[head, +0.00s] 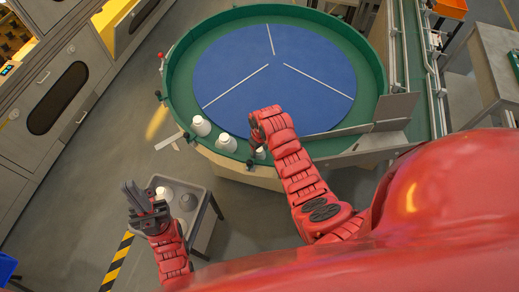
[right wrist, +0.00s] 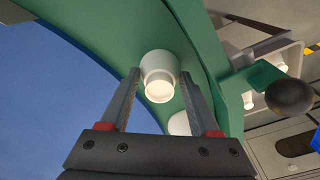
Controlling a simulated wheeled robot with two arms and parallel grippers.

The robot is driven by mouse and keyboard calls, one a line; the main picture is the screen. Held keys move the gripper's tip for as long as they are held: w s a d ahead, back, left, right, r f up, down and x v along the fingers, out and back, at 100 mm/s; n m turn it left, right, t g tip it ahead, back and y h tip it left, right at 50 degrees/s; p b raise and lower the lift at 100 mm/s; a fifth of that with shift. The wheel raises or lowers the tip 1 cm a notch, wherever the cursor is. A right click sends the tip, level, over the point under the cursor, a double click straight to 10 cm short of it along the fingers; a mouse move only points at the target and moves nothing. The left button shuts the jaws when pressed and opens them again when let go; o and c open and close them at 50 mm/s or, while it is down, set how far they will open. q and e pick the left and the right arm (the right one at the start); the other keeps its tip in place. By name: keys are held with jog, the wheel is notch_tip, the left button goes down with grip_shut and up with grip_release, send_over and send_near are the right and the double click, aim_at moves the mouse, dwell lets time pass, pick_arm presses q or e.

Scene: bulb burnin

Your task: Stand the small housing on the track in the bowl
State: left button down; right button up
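The bowl (head: 178,70) is a green round wall around a blue disc. Several white housings stand or lie on its green track (head: 186,110): a larger one (head: 200,126), a middle one (head: 227,143) and a small one (head: 260,153) partly hidden by my right arm. My right gripper (head: 256,134) is over the track. In the right wrist view its two fingers are apart, on either side of a stepped white housing (right wrist: 159,72); I cannot tell whether it is upright. Another white housing (right wrist: 180,124) is partly behind the right finger. My left gripper (head: 131,190) is above the cart, apparently empty.
A grey cart (head: 203,210) with a white part (head: 163,193) and a grey part (head: 188,201) stands below my left gripper. A metal plate (head: 393,108) and rails are at the bowl's right. A dark round knob (right wrist: 292,97) is near the bowl's outside.

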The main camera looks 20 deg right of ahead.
jog(key=o, duration=0.4)
